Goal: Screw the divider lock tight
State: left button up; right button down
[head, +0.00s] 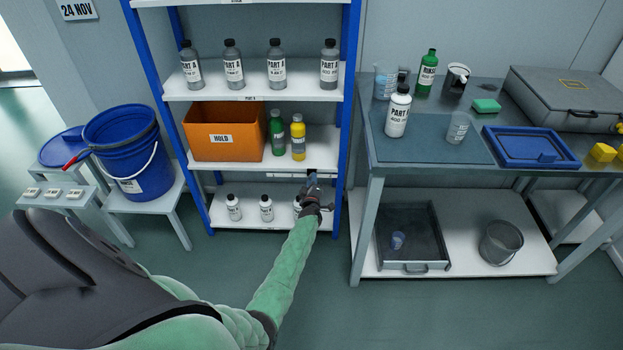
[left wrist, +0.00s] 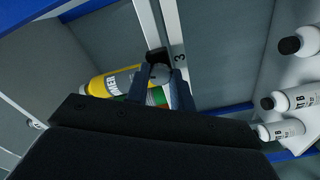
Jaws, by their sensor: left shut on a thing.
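The divider lock shows in the left wrist view as a small black block at the shelf's front edge with a round grey knob (left wrist: 160,72). My left gripper (left wrist: 161,84) is shut on this knob, one finger on each side. In the head view my left gripper (head: 312,183) is at the front edge of the third shelf, right of its middle. The gripper hides most of the lock there. The turn of the knob and how tight it sits cannot be told. My right gripper is in neither view.
An orange bin (head: 224,148), a green bottle (head: 277,135) and a yellow bottle (head: 298,142) stand on the shelf by the lock. White bottles (head: 234,208) stand on the shelf below. A workbench (head: 369,150) is to the right; open floor lies between.

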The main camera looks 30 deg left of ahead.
pick_arm(q)
jog(key=shift+s+f+m+p, duration=0.1)
jog(key=shift+m+p, duration=1.9)
jog(key=shift+m, duration=5)
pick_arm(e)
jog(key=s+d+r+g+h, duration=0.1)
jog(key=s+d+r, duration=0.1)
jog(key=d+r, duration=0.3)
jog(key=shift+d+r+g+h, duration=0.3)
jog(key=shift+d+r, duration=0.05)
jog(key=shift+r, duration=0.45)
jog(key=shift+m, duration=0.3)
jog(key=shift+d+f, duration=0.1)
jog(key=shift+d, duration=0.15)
pick_arm(q)
jog(key=o, duration=1)
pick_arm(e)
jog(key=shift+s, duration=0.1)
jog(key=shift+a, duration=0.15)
